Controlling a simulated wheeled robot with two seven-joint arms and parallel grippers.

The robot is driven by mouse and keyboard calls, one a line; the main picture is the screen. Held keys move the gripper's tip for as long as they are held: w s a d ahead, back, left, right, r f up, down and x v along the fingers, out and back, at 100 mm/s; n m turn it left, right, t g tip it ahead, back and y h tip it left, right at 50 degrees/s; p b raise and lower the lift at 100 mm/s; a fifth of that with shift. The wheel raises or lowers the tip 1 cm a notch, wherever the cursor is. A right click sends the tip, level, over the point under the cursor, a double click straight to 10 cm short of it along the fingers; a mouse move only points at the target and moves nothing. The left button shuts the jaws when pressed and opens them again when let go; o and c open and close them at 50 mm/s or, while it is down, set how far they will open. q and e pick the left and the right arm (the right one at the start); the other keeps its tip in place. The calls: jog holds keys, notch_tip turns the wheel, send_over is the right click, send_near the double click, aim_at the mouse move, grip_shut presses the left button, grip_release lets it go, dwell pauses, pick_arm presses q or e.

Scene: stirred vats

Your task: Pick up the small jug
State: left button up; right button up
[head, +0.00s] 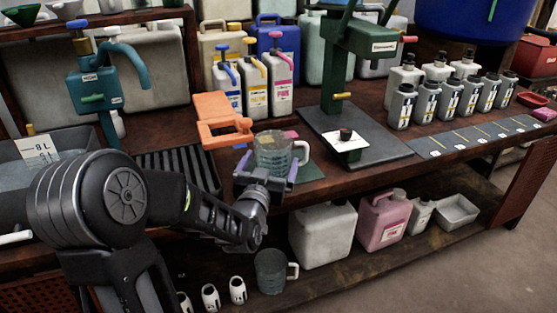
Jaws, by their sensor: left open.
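A clear jug (271,150) with a handle on its right side stands upright near the front edge of the bench. My left gripper (268,170) is open in front of it, with one purple-tipped finger at the jug's left and the other at its right, near the handle. I cannot tell whether the fingers touch the jug. The gripper hides the jug's lower front. A second, greyish jug (269,272) with a white handle stands on the lower shelf. I cannot tell their sizes apart for certain. My right gripper is not in view.
An orange clamp-like stand (221,121) is close behind and left of the clear jug. A green press (372,48) stands on a grey mat to the right, with a white card (343,141). Several grey bottles (427,103) line the right side. Canisters (283,85) stand behind.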

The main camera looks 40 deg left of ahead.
pick_arm(q)
jog(key=x, duration=0.2)
jog(key=shift+w+a, duration=0.1)
jog(key=shift+w, duration=0.2)
jog(key=shift+c, duration=0.2)
jog(key=c, duration=1.3)
